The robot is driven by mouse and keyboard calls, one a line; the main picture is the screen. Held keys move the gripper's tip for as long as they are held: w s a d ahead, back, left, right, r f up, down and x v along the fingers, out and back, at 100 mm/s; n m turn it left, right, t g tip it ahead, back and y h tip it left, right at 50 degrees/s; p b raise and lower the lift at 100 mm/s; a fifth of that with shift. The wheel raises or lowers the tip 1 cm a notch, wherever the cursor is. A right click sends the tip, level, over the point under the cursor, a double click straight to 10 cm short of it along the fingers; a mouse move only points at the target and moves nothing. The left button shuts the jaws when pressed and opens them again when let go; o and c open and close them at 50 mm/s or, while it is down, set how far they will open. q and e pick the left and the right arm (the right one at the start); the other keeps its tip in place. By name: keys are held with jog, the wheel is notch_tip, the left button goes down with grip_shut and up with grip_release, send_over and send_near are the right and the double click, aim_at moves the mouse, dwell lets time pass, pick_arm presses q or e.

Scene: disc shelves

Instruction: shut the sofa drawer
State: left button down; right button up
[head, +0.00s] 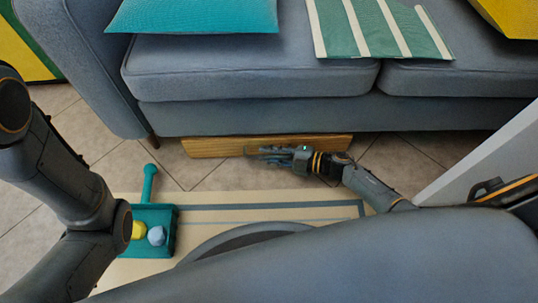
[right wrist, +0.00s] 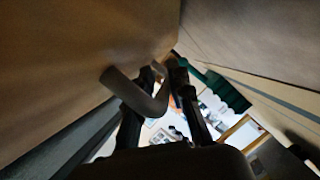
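The sofa drawer (head: 210,147) shows as a wooden panel low under the front of the grey sofa (head: 250,82). It stands out a little from the sofa base. My right gripper (head: 255,152) is at the drawer front, near its middle. In the right wrist view a bent grey handle (right wrist: 150,103) comes off the wooden front (right wrist: 85,50). My right gripper's two fingers (right wrist: 168,85) reach along the front, with the handle between them and close to the left finger. Whether they squeeze it is unclear. My left arm comes in at the left; its gripper is not visible.
A teal box (head: 168,218) with a yellow and a pale blue ball stands on the beige mat (head: 230,202), with a teal peg-like piece (head: 150,180) behind it. A white panel (head: 490,155) rises at the right. Tiled floor lies bare before the drawer's left end.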

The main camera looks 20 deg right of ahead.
jog(key=shift+s, duration=0.1)
jog(key=shift+s+d, duration=0.2)
jog(key=shift+d, duration=0.1)
jog(key=v, duration=1.1)
